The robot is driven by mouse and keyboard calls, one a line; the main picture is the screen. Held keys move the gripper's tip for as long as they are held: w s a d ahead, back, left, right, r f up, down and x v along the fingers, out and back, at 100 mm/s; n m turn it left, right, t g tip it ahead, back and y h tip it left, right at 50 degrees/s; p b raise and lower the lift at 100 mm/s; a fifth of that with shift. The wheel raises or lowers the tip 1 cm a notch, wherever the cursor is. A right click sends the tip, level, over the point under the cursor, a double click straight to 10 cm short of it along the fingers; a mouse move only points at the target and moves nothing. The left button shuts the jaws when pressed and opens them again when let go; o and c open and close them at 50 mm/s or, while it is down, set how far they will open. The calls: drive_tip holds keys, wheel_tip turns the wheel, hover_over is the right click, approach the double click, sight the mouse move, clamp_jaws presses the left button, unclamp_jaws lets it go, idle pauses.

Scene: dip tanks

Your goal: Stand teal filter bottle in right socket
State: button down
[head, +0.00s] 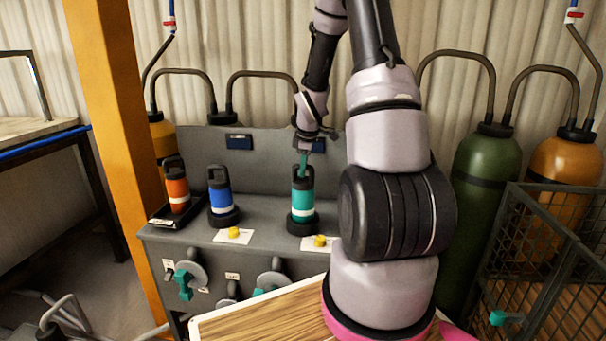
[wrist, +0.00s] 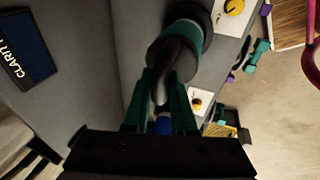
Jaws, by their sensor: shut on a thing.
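The teal filter bottle (head: 303,200), with a white band and a black loop handle, stands upright at the right socket (head: 303,224), a black ring on the grey bench. Its base meets the ring; I cannot tell whether it is fully seated. My gripper (head: 304,164) is directly above, pointing down, its teal fingers shut on the bottle's handle. In the wrist view the fingers (wrist: 159,100) flank the dark handle, and the teal body (wrist: 203,40) shows beyond, largely hidden by its top.
A blue bottle (head: 219,192) stands in the left socket (head: 224,217). An orange bottle (head: 177,188) stands in a black tray (head: 160,217) at the bench's left end. Yellow buttons (head: 234,232) sit along the front edge. A wire cage (head: 540,250) stands at the right.

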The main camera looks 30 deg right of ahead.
drive_tip(key=shift+f, duration=0.9)
drive_tip(key=c, duration=0.7)
unclamp_jaws()
drive_tip(key=shift+c, duration=0.2)
drive_tip(key=s+a+r+m, duration=0.2)
drive_tip(key=s+a+r, duration=0.15)
drive_tip(key=r, duration=0.65)
drive_tip(key=s+a+r+m, duration=0.2)
drive_tip(key=s+r, duration=0.3)
drive_tip(key=r, duration=0.5)
drive_tip(key=s+a+r+m+t+y, duration=0.1)
drive_tip(key=s+a+r+m, duration=0.4)
drive_tip(key=s, duration=0.4)
drive_tip(key=s+a+r+m+t+y, duration=0.1)
drive_tip(key=s+a+r+m+t, duration=0.1)
drive_tip(key=s+a+r+m, duration=0.3)
drive_tip(key=s+m, duration=0.1)
drive_tip(key=s, duration=0.3)
drive_tip(key=shift+s+r+m, duration=0.3)
drive_tip(key=shift+r, duration=0.1)
